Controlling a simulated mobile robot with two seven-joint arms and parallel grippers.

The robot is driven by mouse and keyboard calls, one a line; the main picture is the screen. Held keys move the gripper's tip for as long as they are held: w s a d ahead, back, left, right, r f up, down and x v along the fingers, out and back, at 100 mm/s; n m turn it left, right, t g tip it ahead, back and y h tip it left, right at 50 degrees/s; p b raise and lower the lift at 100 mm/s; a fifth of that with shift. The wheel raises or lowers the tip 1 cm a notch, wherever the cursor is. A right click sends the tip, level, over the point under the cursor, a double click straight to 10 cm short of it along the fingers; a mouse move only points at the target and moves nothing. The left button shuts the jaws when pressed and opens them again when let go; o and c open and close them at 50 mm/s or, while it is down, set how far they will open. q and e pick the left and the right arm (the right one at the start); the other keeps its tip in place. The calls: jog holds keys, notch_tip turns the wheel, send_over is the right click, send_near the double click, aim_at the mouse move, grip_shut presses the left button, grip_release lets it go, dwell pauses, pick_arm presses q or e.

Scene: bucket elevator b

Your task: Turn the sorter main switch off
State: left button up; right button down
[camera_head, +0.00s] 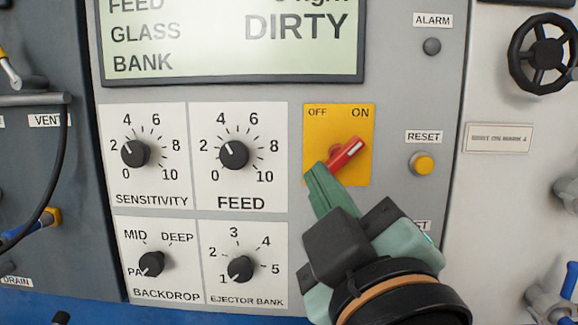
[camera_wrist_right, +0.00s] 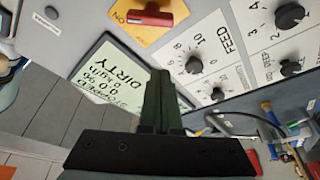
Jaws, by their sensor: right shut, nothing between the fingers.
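The sorter main switch is a red rotary handle (camera_head: 346,153) on a yellow plate (camera_head: 355,118) marked OFF at upper left and ON at upper right. Its white-marked end points up and right, toward ON. The red handle also shows at the top of the right wrist view (camera_wrist_right: 152,15). My right gripper (camera_head: 321,172) has its green fingers shut and empty, with the tips just below and left of the handle; I cannot tell whether they touch it. In the right wrist view the shut fingers (camera_wrist_right: 161,78) show below the handle. My left gripper is not in view.
Knobs for sensitivity (camera_head: 134,153), feed (camera_head: 233,155), backdrop (camera_head: 151,264) and ejector bank (camera_head: 240,269) lie left of the switch. A display (camera_head: 230,40) is above. A yellow reset button (camera_head: 422,164) and an alarm lamp (camera_head: 432,46) are right. A black handwheel (camera_head: 543,53) stands farther right.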

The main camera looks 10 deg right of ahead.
aim_at(339, 156)
jog(key=w+d, duration=0.2)
jog(key=w, duration=0.7)
jog(key=shift+w+d+f, duration=0.15)
jog(key=shift+f, duration=0.15)
dwell(0.3)
